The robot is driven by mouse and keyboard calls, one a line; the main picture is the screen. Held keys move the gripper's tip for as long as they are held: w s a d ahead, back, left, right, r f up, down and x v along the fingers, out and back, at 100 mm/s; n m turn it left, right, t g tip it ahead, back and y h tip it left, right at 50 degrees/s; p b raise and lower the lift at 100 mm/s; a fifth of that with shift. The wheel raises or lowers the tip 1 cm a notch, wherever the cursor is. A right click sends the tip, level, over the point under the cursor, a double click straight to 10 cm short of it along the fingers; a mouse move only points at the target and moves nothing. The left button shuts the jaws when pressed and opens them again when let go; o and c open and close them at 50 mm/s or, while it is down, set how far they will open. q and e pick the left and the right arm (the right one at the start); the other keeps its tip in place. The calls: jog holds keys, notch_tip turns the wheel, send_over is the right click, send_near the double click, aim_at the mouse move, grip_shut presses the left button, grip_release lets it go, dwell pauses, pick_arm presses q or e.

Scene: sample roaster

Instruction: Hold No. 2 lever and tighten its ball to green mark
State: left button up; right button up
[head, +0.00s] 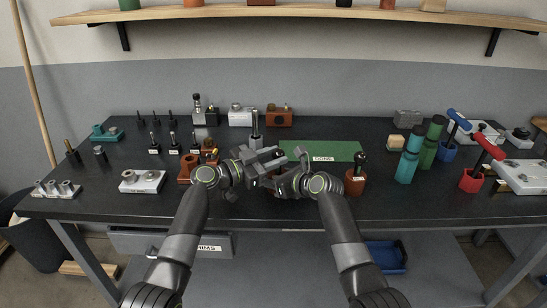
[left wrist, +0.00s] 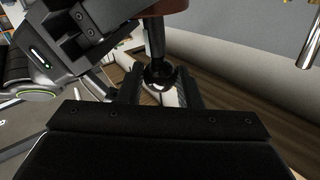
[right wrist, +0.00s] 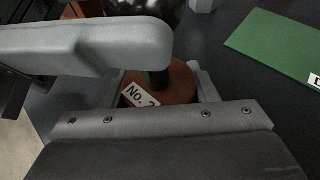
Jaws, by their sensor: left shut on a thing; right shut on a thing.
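In the left wrist view, my left gripper (left wrist: 161,95) is shut on a dark ball (left wrist: 160,74). A dark shaft (left wrist: 155,38) runs from this ball to a brown piece at the top edge. In the right wrist view, a brown round base (right wrist: 184,84) with a white "No. 2" label (right wrist: 140,94) sits between the fingers of my right gripper (right wrist: 163,88). A grey part crosses in front and hides much of the shaft. In the head view, my left gripper (head: 262,166) and right gripper (head: 290,180) meet at mid-table and hide the lever.
A green mat marked "DONE" (head: 335,151) lies behind my right gripper. A brown base with a black lever (head: 355,186) stands close right of my right arm. Teal and green cylinders (head: 408,168) stand farther right. Small levers and metal blocks (head: 142,183) are at left.

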pick_arm(q)
jog(key=shift+w+a+f+m+g+h, duration=0.15)
jog(key=shift+m+g+h, duration=0.4)
jog(key=shift+m+g, duration=0.6)
jog(key=shift+w+d+r+m+g+h, duration=0.15)
jog(key=shift+m+g+h, duration=0.5)
jog(key=shift+g, duration=0.9)
jog(key=shift+a+f+m+g, duration=0.1)
jog(key=shift+a+m+g, duration=0.05)
jog(key=shift+m+g, duration=0.4)
jog(key=o, duration=1)
jog(key=shift+c, duration=0.2)
jog(key=shift+a, duration=0.1)
jog(key=s+a, duration=0.2)
jog(key=a, duration=0.9)
jog(key=shift+s+a, duration=0.15)
jog(key=shift+a, duration=0.2)
